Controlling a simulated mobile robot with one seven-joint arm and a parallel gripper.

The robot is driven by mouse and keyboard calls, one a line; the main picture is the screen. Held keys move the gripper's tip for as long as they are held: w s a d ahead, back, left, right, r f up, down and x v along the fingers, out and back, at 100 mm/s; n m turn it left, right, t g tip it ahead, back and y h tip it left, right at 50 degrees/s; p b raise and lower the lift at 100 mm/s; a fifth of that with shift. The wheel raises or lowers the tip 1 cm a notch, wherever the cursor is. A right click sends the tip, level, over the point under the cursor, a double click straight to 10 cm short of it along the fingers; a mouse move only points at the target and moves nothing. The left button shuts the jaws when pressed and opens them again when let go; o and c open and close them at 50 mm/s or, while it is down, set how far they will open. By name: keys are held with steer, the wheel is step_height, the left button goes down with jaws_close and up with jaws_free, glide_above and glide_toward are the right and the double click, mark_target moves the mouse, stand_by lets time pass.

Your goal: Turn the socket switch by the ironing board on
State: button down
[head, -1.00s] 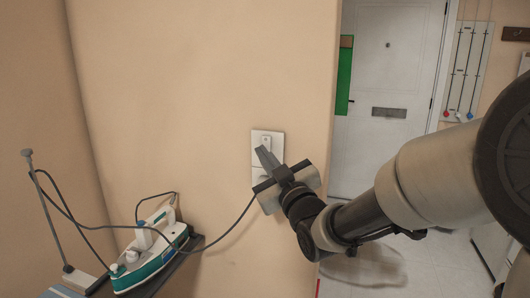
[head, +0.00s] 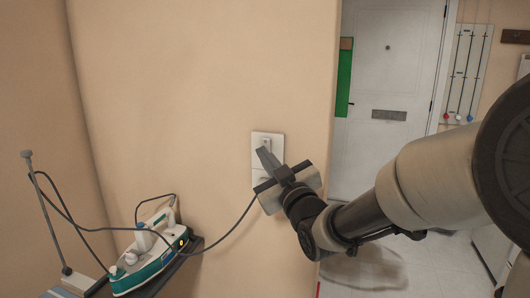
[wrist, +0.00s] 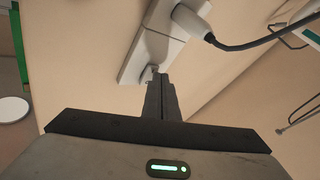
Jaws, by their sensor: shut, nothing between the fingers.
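A white socket plate (head: 275,141) is on the beige wall, right of the iron. In the wrist view the plate (wrist: 133,66) shows a small switch (wrist: 153,70) at my fingertips, and a white plug (wrist: 187,18) with a dark cord sits farther along it. My gripper (head: 262,153) is shut and empty, its tips at the plate. The tips (wrist: 159,78) touch or nearly touch the switch; its exact tilt is hard to tell. My gripper hides the lower plate in the head view. The ironing board (head: 100,285) shows at lower left.
A teal and white iron (head: 150,262) with a lit orange light stands on the board's end. Its cord (head: 228,232) runs to the socket. The wall ends right of the plate, before a white door (head: 385,70).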

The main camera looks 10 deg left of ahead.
steer(key=shift+s+a+r+b, duration=0.1)
steer(key=shift+s+b, duration=0.35)
steer(key=shift+s, duration=0.3)
steer(key=shift+s, duration=0.1)
steer(key=s, duration=0.1)
steer(key=s+b, duration=0.1)
steer(key=s, duration=0.2)
steer(key=shift+s+a+r, duration=0.15)
steer(key=shift+s+r, duration=0.15)
steer(key=shift+s, duration=0.1)
steer(key=shift+b, duration=0.3)
